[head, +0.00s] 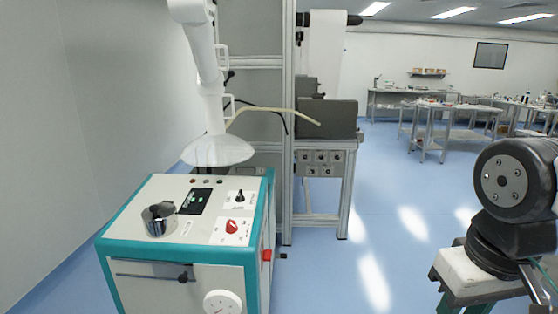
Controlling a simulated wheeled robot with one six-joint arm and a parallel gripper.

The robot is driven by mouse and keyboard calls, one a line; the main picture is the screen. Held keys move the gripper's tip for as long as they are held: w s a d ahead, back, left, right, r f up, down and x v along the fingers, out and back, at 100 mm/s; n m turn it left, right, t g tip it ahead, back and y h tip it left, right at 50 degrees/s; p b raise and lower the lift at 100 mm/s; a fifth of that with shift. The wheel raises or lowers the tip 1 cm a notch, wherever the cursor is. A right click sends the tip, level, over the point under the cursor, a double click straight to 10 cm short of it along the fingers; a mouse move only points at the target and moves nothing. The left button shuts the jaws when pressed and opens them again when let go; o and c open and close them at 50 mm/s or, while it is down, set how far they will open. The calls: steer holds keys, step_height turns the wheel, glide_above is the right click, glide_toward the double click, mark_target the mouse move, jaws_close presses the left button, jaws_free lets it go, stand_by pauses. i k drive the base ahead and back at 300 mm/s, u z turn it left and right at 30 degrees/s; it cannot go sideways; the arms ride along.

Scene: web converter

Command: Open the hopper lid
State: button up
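A white machine cabinet with teal edges (120,228) stands at the lower left. On its top is a short shiny metal cylinder (157,226), which may be the hopper; I cannot tell whether a lid closes it. A black handle-like bar (155,277) crosses the cabinet's front panel. A dark round arm joint at the right edge seems to be mine. My gripper is not in view.
A white extraction hood (218,150) hangs close above the cabinet's back. A red knob (232,227) and a small dark display (195,201) are on the top. A metal frame (287,130) stands behind. Blue floor (400,245) is clear to the right.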

mark_target(246, 171)
steer(key=z, duration=0.75)
steer(key=i, duration=2.55)
steer(key=u, duration=1.1)
steer(key=i, duration=0.85)
steer(key=u, duration=0.85)
